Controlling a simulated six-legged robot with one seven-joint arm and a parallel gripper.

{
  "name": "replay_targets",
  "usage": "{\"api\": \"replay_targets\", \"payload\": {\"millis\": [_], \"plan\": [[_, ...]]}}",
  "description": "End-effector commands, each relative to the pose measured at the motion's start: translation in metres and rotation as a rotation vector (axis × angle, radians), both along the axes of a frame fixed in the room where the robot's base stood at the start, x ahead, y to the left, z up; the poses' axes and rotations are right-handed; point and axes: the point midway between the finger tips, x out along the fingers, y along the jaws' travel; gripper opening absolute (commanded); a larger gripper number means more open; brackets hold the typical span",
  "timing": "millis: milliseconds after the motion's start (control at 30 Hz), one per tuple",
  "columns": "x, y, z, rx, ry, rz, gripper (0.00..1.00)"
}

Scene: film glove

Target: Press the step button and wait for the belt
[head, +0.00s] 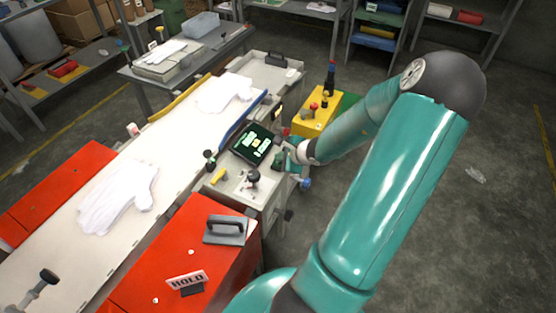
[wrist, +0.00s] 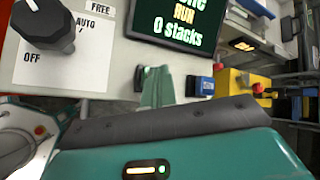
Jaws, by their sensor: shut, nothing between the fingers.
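My gripper (head: 287,156) is shut and empty, at the right side of the control panel, just below the screen (head: 257,143). In the wrist view its teal fingers (wrist: 157,85) point at the panel's lower edge. A small dark part with a pale green edge (wrist: 139,78) sits right beside the fingertips; I cannot tell if they touch. A blue block (wrist: 199,86) is just right of the fingers. Neither can be read clearly as the step button. The white belt (head: 165,140) runs diagonally and carries two white gloves (head: 120,197), (head: 224,93).
A black selector knob (wrist: 52,22) with FREE, AUTO and OFF labels is left of the screen, which reads RUN and 0 stacks. A yellow box (head: 314,118) with knobs stands behind my gripper. A red cabinet (head: 175,265) with a HOLD sign (head: 186,279) is nearer.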

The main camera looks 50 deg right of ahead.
Motion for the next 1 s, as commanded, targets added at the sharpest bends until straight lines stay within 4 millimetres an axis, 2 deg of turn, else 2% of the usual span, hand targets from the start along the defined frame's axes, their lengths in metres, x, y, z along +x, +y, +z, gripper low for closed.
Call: {"api": "replay_targets", "payload": {"millis": [167, 500, 867, 1000], "plan": [[0.0, 0.0, 0.001, 0.0, 0.001, -0.001, 0.0], [-0.001, -0.001, 0.017, -0.002, 0.001, 0.0, 0.0], [-0.001, 0.0, 0.019, 0.0, 0.001, -0.001, 0.0], [0.0, -0.001, 0.026, -0.004, 0.0, 0.0, 0.0]]}}
